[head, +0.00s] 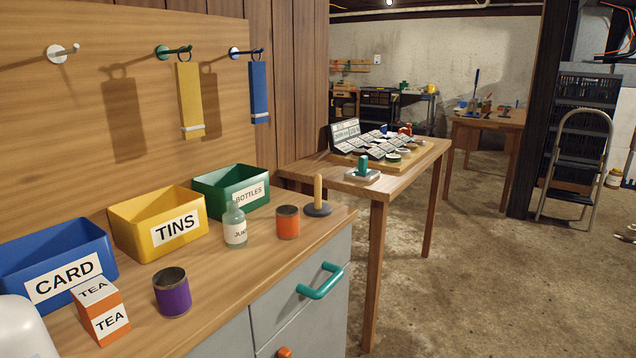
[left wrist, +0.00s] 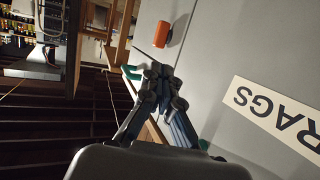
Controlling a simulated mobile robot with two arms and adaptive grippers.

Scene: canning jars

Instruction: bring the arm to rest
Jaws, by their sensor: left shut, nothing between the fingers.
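My left gripper (left wrist: 159,78) shows in the left wrist view with its dark fingers together and nothing between them. It is in front of the grey cabinet front, near an orange knob (left wrist: 162,35) and a white RAGS label (left wrist: 277,112). Neither gripper shows in the head view. A white rounded part, possibly of my own arm, is at its lower left corner. My right gripper is in neither view.
The worktop holds a blue CARD bin (head: 55,262), yellow TINS bin (head: 158,222), green BOTTLES bin (head: 232,188), TEA box (head: 102,311), purple tin (head: 172,293), glass bottle (head: 235,226) and orange tin (head: 287,222). A teal handle (head: 320,284) juts from the cabinet.

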